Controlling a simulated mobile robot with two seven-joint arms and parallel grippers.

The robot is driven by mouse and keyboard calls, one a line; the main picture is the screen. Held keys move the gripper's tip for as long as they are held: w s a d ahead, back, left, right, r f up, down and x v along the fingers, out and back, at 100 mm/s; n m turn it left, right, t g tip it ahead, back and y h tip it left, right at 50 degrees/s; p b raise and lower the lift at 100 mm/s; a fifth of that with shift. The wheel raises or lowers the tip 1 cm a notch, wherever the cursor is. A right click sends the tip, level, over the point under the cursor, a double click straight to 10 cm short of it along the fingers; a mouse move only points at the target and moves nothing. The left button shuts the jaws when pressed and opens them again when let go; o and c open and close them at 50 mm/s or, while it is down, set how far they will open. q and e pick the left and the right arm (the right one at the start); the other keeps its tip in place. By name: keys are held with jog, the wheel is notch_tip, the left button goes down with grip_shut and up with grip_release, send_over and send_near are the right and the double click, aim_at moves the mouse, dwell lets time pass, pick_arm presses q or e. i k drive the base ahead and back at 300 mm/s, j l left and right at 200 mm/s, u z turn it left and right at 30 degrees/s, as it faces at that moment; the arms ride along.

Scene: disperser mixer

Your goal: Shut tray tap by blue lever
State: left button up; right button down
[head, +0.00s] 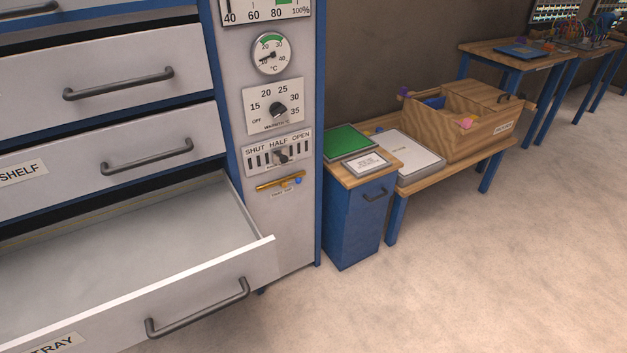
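The tray tap (279,183) is a brass pipe fitting low on the cabinet's grey control panel, with a small label under it. Its blue lever (298,181) shows as a small blue end at the right of the brass body; its exact angle is too small to tell. The open tray drawer (140,285), labelled TRAY, sticks out to the left of and below the tap. Neither of my grippers is in the head view.
Above the tap are a SHUT/HALF/OPEN slider (281,156), a heating knob (278,109) and a temperature dial (270,54). A blue cabinet (357,223) stands right of the panel, beside a low bench with a wooden box (460,130). The floor (480,270) at front right is clear.

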aim_at(283, 183)
jog(key=i+l, duration=0.1)
jog(key=l, duration=0.3)
jog(key=i+l, duration=0.1)
jog(key=l, duration=0.3)
jog(key=i+l, duration=0.1)
jog(key=l, duration=0.25)
jog(key=i+l+z, duration=0.1)
jog(key=l, duration=0.3)
jog(key=i+l, duration=0.1)
jog(key=l, duration=0.3)
jog(key=i+l, duration=0.1)
jog(key=l, duration=0.25)
jog(key=i+j, duration=0.4)
